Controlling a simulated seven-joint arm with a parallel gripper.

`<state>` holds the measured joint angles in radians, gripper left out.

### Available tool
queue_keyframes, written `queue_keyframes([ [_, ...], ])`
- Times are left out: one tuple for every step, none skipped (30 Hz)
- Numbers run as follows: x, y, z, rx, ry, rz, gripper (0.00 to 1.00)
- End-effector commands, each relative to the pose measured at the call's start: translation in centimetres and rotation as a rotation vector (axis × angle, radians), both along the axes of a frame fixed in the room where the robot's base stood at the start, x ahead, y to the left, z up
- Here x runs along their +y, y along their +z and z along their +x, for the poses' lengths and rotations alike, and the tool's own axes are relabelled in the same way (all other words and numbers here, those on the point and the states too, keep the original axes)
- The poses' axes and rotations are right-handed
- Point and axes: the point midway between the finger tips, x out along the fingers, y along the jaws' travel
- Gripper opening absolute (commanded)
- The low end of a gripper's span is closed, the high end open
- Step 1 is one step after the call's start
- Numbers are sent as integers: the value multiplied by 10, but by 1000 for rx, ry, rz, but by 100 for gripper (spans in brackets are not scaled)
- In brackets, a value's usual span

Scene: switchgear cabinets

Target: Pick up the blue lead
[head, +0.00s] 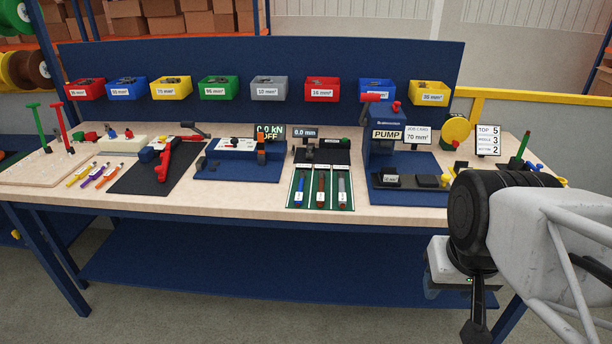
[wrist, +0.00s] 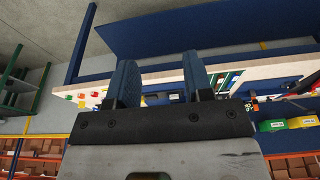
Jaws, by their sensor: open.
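The blue lead (head: 301,188) lies in the left lane of a green mat (head: 296,206) at the front of the bench. A red lead (head: 321,188) and a grey lead (head: 341,188) lie beside it to the right, all roughly parallel. My gripper (wrist: 160,80) shows in the wrist view with two blue fingers spread apart and nothing between them. In the head view my arm is at the right, off the bench's front right, well apart from the blue lead. In the wrist view the leads are too small to tell apart.
A blue pump press (head: 383,150) stands right of the mat, and a blue test stand (head: 240,165) stands left. A black mat (head: 140,180) with a red-handled tool lies further left. Several labelled bins (head: 269,88) hang on the blue back panel (head: 300,58).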

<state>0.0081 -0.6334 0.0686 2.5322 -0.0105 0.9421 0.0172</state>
Motion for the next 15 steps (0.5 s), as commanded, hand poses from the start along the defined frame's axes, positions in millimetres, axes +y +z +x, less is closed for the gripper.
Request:
queue_keyframes([
  [0,0,0,0,0,0,47],
  [0,0,0,0,0,0,47],
  [0,0,0,0,0,0,47],
  [0,0,1,0,0,0,47],
  [0,1,2,1,0,0,47],
  [1,1,3,2,0,0,47],
  [1,2,5,2,1,1,47],
  [1,3,7,3,1,1,47],
  [2,4,11,4,1,2,47],
  [2,5,14,6,1,2,47],
  [3,7,17,8,1,2,47],
  [4,8,23,11,3,3,47],
  [5,10,28,13,3,4,47],
  [6,12,33,15,3,5,47],
  [8,14,41,19,3,5,47],
])
